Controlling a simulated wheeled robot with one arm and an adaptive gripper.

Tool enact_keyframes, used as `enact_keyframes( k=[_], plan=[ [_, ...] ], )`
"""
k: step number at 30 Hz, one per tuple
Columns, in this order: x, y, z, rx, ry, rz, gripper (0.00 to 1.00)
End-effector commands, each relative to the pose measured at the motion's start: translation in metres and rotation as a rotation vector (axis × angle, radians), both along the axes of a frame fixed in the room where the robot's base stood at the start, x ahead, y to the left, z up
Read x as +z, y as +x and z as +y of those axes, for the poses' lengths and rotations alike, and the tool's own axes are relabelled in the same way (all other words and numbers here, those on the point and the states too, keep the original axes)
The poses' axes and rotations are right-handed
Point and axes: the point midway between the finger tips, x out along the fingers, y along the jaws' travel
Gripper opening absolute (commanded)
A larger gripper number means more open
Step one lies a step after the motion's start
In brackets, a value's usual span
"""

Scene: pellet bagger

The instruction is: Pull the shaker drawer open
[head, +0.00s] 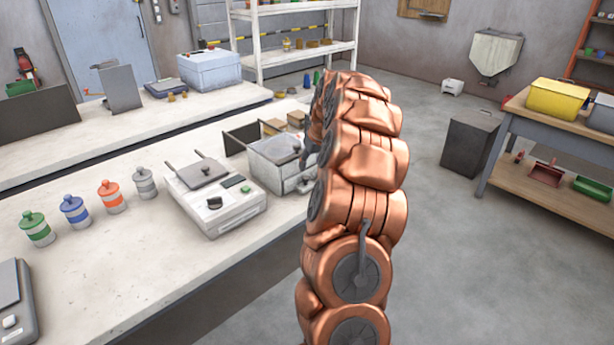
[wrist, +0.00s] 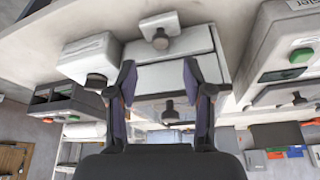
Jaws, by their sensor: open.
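The shaker (head: 268,170) is a light grey box with a dark knob on top, on the near bench. Its right end is partly hidden behind my copper arm. In the wrist view, which looks upside down, a pale box face (wrist: 175,75) lies between and beyond my fingers. A knob with a pale block (wrist: 160,38) stands out from it near the bench surface. Another dark knob (wrist: 170,112) shows farther along. My gripper (wrist: 163,72) is open, its two dark fingers apart with nothing between them. Whether a finger touches the box, I cannot tell.
A white device (head: 215,203) with a dark lidded pan stands left of the shaker. Several coloured jars (head: 75,212) line the near bench (head: 110,265). A dark bin (head: 470,145) stands on the floor at right.

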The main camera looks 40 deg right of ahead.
Motion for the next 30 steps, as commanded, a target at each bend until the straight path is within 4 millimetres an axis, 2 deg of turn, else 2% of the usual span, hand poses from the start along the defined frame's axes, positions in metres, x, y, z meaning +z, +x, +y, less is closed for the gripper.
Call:
enact_keyframes(
  k=[15,27,30],
  plan=[
    [-0.056,0.022,-0.005,0.001,0.004,0.003,0.51],
    [-0.065,0.026,-0.007,0.0,0.001,-0.001,0.51],
    [-0.065,0.026,-0.007,0.0,0.001,0.0,0.42]
  ],
)
